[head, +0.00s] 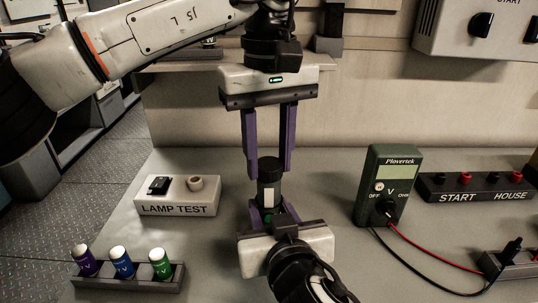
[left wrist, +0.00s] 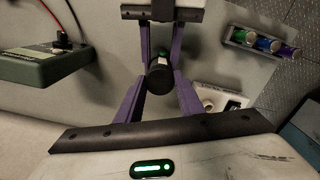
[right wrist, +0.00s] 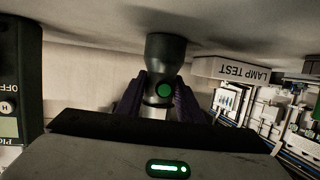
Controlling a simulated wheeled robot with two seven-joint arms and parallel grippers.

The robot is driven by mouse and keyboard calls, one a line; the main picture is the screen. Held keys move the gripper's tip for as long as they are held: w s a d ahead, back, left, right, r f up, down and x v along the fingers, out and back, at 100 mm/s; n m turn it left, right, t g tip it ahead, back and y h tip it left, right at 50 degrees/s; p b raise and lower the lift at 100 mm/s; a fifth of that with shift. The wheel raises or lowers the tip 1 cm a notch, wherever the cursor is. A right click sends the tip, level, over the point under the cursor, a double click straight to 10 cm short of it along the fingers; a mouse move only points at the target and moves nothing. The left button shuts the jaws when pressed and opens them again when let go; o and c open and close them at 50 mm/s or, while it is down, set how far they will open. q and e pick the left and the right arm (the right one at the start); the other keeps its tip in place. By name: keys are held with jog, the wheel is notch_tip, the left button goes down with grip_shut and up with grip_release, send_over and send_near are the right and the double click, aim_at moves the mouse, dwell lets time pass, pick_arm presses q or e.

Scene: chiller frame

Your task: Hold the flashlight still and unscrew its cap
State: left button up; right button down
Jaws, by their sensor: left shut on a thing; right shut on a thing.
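My left gripper (head: 268,174) comes down from above and is shut on the cap, one purple finger on each side. In the left wrist view the cap (left wrist: 159,79) shows end-on between the fingers. My right gripper (head: 268,216) is shut on the flashlight's lower body from the near side. In the right wrist view the flashlight (right wrist: 162,88) shows a green button and a flared head close to the worktop. Any gap at the cap's thread cannot be seen.
A lamp test box (head: 177,196) stands left. A rack (head: 130,277) with several coloured batteries is front left. A green meter (head: 388,180) with red and black leads stands right, before a START/HOUSE terminal strip (head: 475,187). The worktop between flashlight and meter is clear.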

pick_arm(q)
jog(key=n, duration=0.6)
jog(key=shift+n, duration=0.4)
jog(key=n, duration=1.2)
jog(key=shift+n, duration=0.3)
jog(key=n, duration=0.6)
jog(key=shift+s+r, duration=0.1)
jog(key=n, duration=0.6)
jog(key=shift+n, duration=0.4)
jog(key=n, duration=1.3)
